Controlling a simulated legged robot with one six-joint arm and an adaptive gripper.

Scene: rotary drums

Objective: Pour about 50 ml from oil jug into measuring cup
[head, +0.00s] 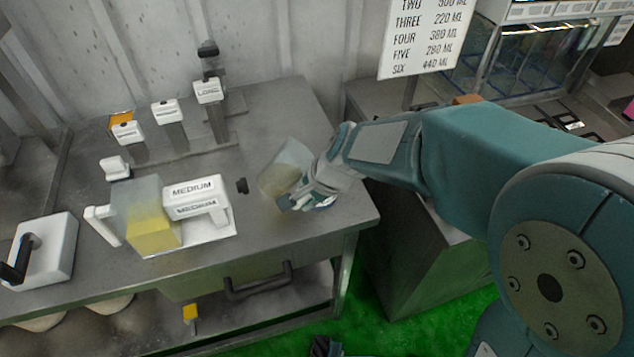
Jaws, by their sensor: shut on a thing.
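My gripper (300,198) is shut on a translucent container (283,168) above the right end of the grey metal table. The container is tilted and has a pale, yellowish tint low inside. The fingers cover part of its lower right side. A second clear, box-shaped vessel (139,196) with a white handle at its left stands on the table, to the left of my gripper. Yellow liquid (153,237) fills its lower part. The two vessels are well apart. I cannot tell for certain which is the oil jug and which is the measuring cup.
White blocks marked MEDIUM (193,188) stand beside the left vessel, and a small dark knob (242,186) lies between the vessels. White-topped posts (207,92) line the back. A white box (45,250) with a black handle is at far left. A sign (427,35) lists ml amounts.

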